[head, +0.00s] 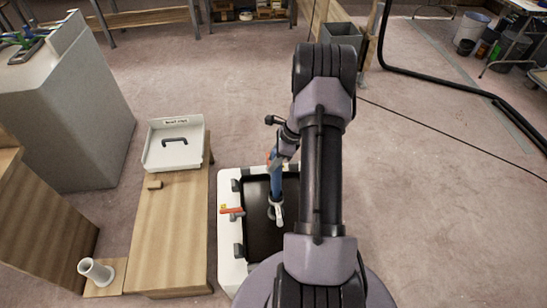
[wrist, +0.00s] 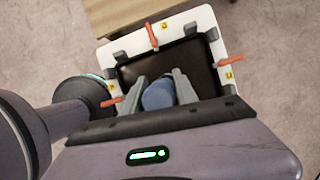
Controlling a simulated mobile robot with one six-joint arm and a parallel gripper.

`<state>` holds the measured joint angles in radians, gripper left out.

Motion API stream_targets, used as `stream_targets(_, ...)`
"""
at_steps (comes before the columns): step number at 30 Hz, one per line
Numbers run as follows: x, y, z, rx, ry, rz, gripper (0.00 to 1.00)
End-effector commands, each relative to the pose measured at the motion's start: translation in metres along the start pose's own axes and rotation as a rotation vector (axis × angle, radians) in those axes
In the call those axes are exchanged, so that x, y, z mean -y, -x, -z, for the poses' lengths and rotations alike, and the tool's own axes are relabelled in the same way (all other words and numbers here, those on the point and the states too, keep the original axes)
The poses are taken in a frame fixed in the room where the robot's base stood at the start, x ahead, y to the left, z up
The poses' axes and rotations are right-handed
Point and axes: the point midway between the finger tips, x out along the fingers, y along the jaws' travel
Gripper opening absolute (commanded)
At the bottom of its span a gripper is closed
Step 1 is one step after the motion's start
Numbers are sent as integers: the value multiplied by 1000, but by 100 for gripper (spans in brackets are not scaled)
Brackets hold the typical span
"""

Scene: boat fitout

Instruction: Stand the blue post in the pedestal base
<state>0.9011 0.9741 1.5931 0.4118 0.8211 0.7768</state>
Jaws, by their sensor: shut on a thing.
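The blue post (head: 277,182) stands roughly upright over the black tray, below my wrist in the head view. My gripper (wrist: 159,88) is shut on the post (wrist: 158,97), with a grey finger on each side of its blue end in the wrist view. A grey fitting shows around the post's lower end; I cannot tell whether it touches the tray floor. A white, hollow, round socket (head: 96,270), which looks like the pedestal base, stands on a small wooden board at the lower left, well apart from my gripper.
The white-rimmed black tray (head: 227,255) has orange-handled clamps around its rim. A large grey block (head: 60,120) stands farther left.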

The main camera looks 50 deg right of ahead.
Motion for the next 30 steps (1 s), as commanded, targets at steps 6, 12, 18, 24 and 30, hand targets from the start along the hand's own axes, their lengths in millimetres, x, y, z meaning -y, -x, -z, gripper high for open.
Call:
stream_targets(6,1,-10,4,0,-1,1,0)
stream_targets(12,1,-17,7,0,0,2,0)
stream_targets(18,1,-20,8,0,0,2,0)
stream_targets(24,1,-20,8,0,0,2,0)
stream_targets(30,0,-20,8,0,0,1,60)
